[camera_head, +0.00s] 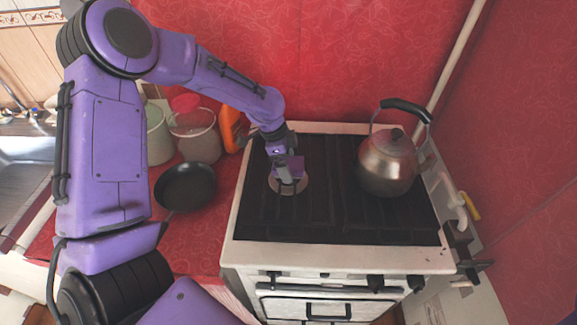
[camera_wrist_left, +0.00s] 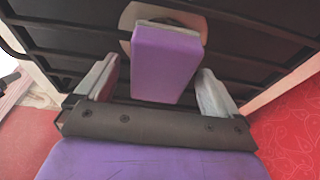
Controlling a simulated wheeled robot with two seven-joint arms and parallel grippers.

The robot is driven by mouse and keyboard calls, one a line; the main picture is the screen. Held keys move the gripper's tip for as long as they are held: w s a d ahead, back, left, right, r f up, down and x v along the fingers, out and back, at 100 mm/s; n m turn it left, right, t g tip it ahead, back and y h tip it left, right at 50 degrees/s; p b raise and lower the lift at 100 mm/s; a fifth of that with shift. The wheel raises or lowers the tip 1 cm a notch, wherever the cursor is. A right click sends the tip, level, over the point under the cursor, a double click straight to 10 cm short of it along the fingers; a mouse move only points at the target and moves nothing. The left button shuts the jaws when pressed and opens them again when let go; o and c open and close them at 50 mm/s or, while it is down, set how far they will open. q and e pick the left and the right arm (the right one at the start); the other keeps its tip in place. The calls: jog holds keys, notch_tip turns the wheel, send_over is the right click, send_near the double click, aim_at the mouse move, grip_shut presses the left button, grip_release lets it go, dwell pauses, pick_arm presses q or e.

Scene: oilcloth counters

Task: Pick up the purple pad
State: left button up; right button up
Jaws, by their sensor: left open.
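The purple pad (camera_wrist_left: 166,62) is a small block with a lighter top edge. In the left wrist view it lies between the two grey fingers of my left gripper, with visible gaps on both sides. In the head view the pad (camera_head: 296,163) shows partly behind the gripper, above the left part of the stove. My left gripper (camera_head: 288,183) is open and reaches down around the pad from above. A round pale disc (camera_wrist_left: 127,20) shows beyond the pad on the dark stove top. Whether the pad touches it is unclear. My right gripper is not in view.
A metal kettle (camera_head: 387,165) stands on the right of the stove top (camera_head: 330,220). A black pan (camera_head: 186,186), pale canisters (camera_head: 197,140) and an orange bottle (camera_head: 231,128) stand on the red counter to the left. A red wall rises behind.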

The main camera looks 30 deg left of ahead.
pick_arm(q)
jog(key=shift+f, duration=0.15)
jog(key=c, duration=1)
